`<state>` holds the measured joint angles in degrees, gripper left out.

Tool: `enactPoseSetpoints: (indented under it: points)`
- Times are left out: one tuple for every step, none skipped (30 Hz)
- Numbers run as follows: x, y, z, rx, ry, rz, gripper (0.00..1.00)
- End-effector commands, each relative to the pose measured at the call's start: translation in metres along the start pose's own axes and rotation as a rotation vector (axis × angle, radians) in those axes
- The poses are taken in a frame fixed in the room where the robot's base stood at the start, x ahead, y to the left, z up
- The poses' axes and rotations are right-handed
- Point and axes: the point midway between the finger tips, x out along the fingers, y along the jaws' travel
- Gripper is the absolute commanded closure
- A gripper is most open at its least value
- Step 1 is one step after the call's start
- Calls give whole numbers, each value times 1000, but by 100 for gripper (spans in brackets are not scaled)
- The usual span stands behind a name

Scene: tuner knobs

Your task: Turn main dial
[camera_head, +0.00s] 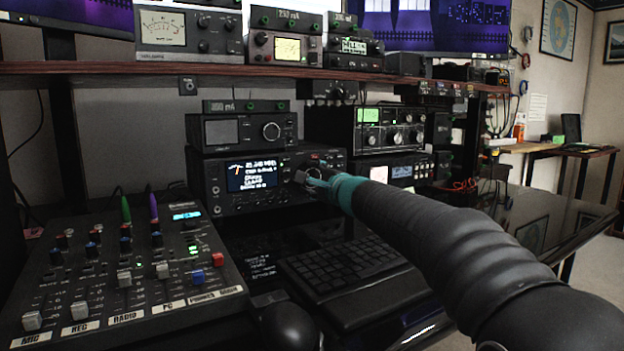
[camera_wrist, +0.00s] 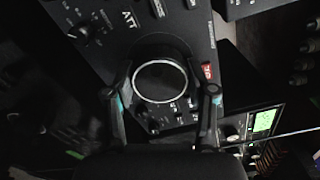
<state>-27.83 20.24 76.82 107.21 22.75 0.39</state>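The main dial (camera_wrist: 160,82) is a large dark round knob with a pale ring, on the front panel of a black radio (camera_wrist: 190,25). In the head view the radio (camera_head: 212,182) has a lit blue display, and my gripper (camera_head: 307,177) is at its front, right of the display, mostly hiding the dial. In the wrist view the fingers of my gripper (camera_wrist: 163,90) stand apart, one on each side of the dial. A gap shows beside the right finger. Whether the left finger touches the dial cannot be told.
A keyboard (camera_head: 345,268) lies on the desk below my arm. A mixer with sliders (camera_head: 125,270) stands at the left. More radio units (camera_head: 390,130) stand right of the radio, and a shelf (camera_head: 250,70) with meters runs above. Small knobs (camera_wrist: 80,32) surround the dial.

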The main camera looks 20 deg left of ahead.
Motion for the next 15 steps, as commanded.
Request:
enactPoseSetpoints:
  points:
    - [0,0,0,0,0,0,74]
    - [0,0,0,0,0,0,79]
    - [0,0,0,0,0,0,79]
    - [0,0,0,0,0,0,79]
    - [0,0,0,0,0,0,79]
    - [0,0,0,2,0,0,79]
    - [0,0,0,3,0,0,79]
    - [0,0,0,6,0,0,79]
    - [0,0,0,11,0,0,79]
    - [0,0,0,16,0,0,79]
    - [0,0,0,23,0,0,79]
    - [0,0,0,35,0,0,79]
    - [0,0,0,45,0,0,79]
    - [0,0,0,58,0,0,79]
    - [0,0,0,77,0,0,79]
